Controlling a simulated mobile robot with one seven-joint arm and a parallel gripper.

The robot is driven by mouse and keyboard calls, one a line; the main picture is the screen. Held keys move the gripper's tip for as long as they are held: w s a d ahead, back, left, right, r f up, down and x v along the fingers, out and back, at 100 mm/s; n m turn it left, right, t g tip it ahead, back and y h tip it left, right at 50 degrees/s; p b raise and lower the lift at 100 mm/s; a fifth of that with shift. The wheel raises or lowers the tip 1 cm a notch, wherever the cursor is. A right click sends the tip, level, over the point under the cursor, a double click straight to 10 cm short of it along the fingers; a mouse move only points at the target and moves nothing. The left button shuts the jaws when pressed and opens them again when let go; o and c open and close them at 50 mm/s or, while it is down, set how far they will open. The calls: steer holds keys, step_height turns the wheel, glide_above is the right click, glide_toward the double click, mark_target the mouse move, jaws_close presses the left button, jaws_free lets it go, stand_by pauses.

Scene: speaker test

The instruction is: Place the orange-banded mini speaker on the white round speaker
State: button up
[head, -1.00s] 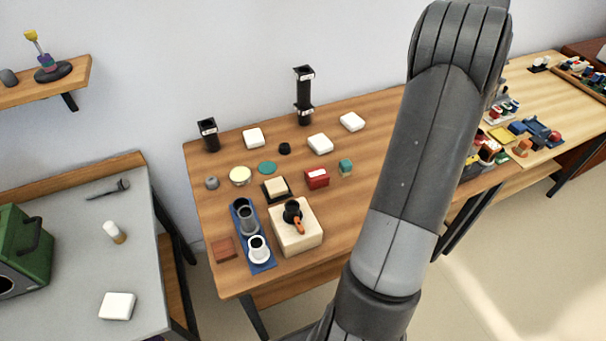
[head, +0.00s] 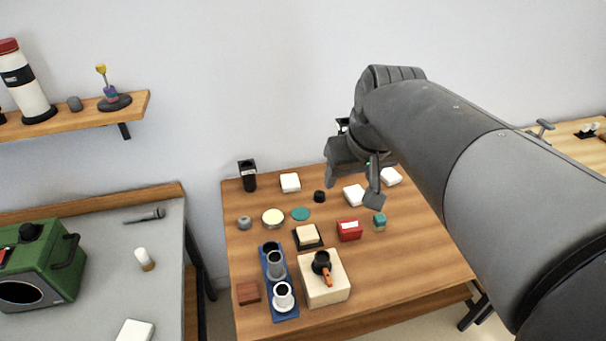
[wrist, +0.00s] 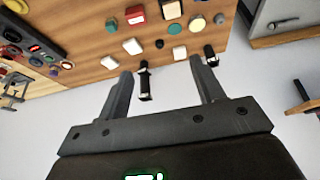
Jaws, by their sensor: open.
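My gripper (head: 352,190) is open and empty above the back of the wooden table. In the wrist view its two fingers (wrist: 160,70) are apart with nothing between them. I cannot surely pick out the orange-banded mini speaker. I cannot surely pick out the white round speaker either. A round cream-topped thing (head: 273,218) lies on the wooden table, left of my gripper; it also shows in the wrist view (wrist: 197,25).
A black holder (head: 248,177) and several white blocks (head: 290,183) stand at the table's back. A taller black tower (wrist: 144,80) is mostly hidden by my gripper in the head view. A pale block (head: 325,288) and blue tray (head: 287,314) are in front. Bare wood lies front right.

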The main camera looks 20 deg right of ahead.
steer(key=s+a+f, duration=0.5)
steer(key=s+a, duration=0.1)
steer(key=s, duration=0.1)
steer(key=shift+s+t, duration=0.2)
steer(key=shift+t, duration=0.2)
steer(key=shift+r, duration=0.1)
stand_by(0.6)
